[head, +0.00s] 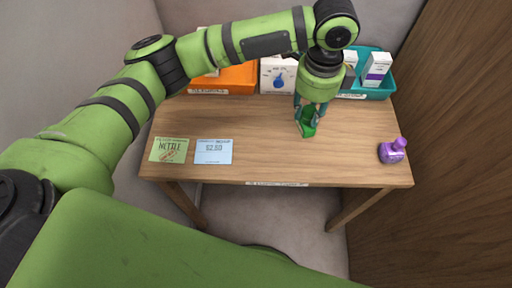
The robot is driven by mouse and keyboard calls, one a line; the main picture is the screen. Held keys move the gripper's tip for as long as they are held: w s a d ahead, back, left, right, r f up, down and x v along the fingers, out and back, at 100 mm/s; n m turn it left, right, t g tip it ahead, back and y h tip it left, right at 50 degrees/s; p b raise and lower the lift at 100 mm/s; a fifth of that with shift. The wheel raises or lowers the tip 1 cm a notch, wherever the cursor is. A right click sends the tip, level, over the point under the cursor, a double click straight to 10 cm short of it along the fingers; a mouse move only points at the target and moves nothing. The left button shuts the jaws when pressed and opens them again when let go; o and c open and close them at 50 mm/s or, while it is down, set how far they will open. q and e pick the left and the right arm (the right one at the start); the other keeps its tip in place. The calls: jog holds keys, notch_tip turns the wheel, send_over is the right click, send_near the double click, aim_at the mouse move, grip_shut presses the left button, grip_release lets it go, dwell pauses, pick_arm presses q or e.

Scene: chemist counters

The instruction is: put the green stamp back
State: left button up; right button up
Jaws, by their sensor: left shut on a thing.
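The green stamp (309,121) is between the fingers of my left gripper (310,112), over the back middle of the wooden counter (270,140). My left gripper points down and is shut on it. The fingers and the gripper body hide the stamp's upper part. I cannot tell whether its bottom touches the counter. My right gripper is not in view.
A green card (168,149) and a blue price card (214,151) lie at the front left. An orange bin (237,79), a white box with a dial (272,75) and a teal bin (385,91) with boxes stand along the back. The counter's front middle is clear.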

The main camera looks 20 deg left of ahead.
pick_arm(q)
jog(key=shift+f+m, duration=0.45)
jog(key=shift+m, duration=0.45)
jog(key=shift+w+f+m, duration=0.2)
jog(key=shift+f+m, duration=0.15)
jog(key=shift+m, duration=0.55)
jog(key=shift+a+f, duration=0.1)
jog(key=shift+f, duration=0.05)
jog(key=a+f+p, duration=0.1)
jog(key=a+f, duration=0.2)
jog(key=s+a+f+p, duration=0.1)
jog(key=a+f+p, duration=0.1)
jog(key=a+f, duration=0.1)
jog(key=s+a+f+p, duration=0.1)
jog(key=a+f, duration=0.2)
jog(key=a, duration=0.2)
jog(key=shift+s+a+f, duration=0.1)
jog(key=shift+s+f, duration=0.1)
jog(key=shift+f, duration=0.7)
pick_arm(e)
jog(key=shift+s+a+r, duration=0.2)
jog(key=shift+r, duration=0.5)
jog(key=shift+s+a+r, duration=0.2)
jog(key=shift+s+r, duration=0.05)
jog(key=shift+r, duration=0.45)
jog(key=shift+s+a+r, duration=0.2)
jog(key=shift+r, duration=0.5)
